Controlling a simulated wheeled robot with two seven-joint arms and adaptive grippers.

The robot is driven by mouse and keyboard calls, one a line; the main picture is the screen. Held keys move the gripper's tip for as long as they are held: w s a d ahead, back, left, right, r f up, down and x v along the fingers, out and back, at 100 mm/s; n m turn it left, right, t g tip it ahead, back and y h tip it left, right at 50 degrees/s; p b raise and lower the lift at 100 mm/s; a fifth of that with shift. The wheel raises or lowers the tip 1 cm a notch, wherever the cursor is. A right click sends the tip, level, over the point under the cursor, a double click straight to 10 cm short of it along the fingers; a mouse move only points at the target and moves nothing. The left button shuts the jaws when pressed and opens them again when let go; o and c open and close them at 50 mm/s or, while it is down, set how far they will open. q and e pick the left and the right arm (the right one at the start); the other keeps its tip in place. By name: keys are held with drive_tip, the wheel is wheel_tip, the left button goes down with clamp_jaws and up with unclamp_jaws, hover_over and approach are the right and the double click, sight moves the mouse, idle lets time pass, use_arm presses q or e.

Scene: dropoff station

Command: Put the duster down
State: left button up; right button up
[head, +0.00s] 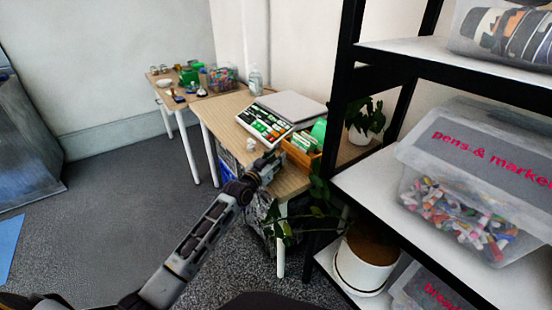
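My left gripper (268,164) reaches in from the lower left and shows over the front edge of the wooden table (226,112). Its fingers are small and dark here, so I cannot tell whether they are open or shut or hold anything. I cannot make out a duster for certain. A small white object (250,145) lies on the table just beyond the gripper and looks apart from it. My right gripper is not in view.
A tray of markers (265,122), a grey closed laptop-like slab (291,106) and an orange-brown box (300,151) crowd the table. A black-framed shelf (375,187) with plastic bins and potted plants stands close on the right. Open carpet (130,190) lies left.

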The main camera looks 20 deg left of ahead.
use_arm(q)
drive_tip(key=shift+o, duration=0.7)
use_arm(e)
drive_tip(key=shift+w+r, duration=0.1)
use_arm(q)
drive_tip(key=shift+r, duration=0.2)
drive_tip(key=shift+p+v, duration=0.65)
drive_tip(key=shift+v, duration=3.35)
drive_tip(key=p+v, duration=0.1)
drive_tip(key=v, duration=0.3)
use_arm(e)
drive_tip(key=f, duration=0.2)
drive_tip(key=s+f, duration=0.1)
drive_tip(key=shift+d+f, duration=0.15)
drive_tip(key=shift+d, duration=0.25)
use_arm(q)
drive_tip(key=shift+f, duration=0.1)
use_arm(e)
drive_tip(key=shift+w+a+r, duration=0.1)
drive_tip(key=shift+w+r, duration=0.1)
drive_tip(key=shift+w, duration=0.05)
